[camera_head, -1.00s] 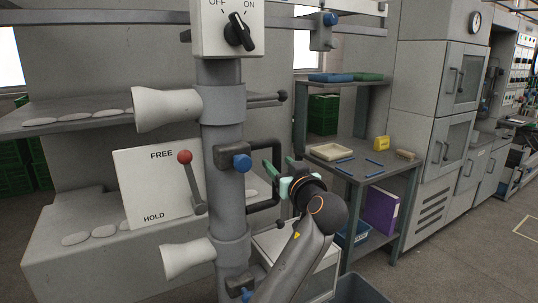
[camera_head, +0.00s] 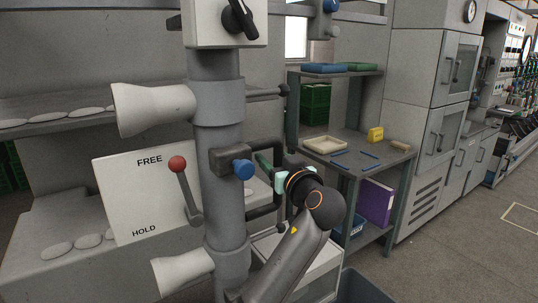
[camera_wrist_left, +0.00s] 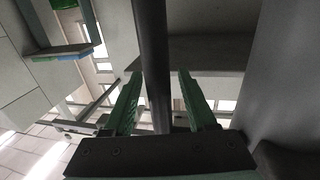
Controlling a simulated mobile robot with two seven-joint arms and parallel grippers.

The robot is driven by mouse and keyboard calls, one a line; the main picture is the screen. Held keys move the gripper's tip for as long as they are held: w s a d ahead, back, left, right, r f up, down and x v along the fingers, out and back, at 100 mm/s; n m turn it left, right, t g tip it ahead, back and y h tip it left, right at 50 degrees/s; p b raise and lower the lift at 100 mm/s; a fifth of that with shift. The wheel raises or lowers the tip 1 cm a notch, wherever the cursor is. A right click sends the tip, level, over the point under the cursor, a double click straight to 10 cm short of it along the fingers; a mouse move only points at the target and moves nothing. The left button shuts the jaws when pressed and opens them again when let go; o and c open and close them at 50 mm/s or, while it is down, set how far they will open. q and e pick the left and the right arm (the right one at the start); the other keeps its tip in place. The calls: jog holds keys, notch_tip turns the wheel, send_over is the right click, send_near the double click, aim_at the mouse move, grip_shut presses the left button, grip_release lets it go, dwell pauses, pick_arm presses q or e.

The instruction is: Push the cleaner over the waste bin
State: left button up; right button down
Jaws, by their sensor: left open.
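The cleaner (camera_head: 218,150) is a grey upright column with two pale funnel nozzles (camera_head: 150,106) on its left side. A black bar handle (camera_head: 281,175) stands out from its right side. My left gripper (camera_head: 268,167) is at this handle, with its green fingers open. In the left wrist view the dark bar (camera_wrist_left: 152,60) runs between the two open fingers (camera_wrist_left: 160,100), with gaps on both sides. A dark grey bin (camera_head: 362,290), which looks like the waste bin, shows partly at the bottom edge, right of the column. My right gripper is not in view.
A white panel (camera_head: 125,200) marked FREE and HOLD has a red-knobbed lever (camera_head: 183,185), leaning up towards FREE. A switch box (camera_head: 215,25) sits on top of the column. A grey shelf bench (camera_head: 345,155) stands behind right. Open floor (camera_head: 455,250) lies at right.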

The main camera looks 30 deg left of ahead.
pick_arm(q)
jog(key=shift+w+a, duration=0.1)
jog(key=shift+a, duration=0.05)
dwell(0.3)
grip_shut()
dwell(1.2)
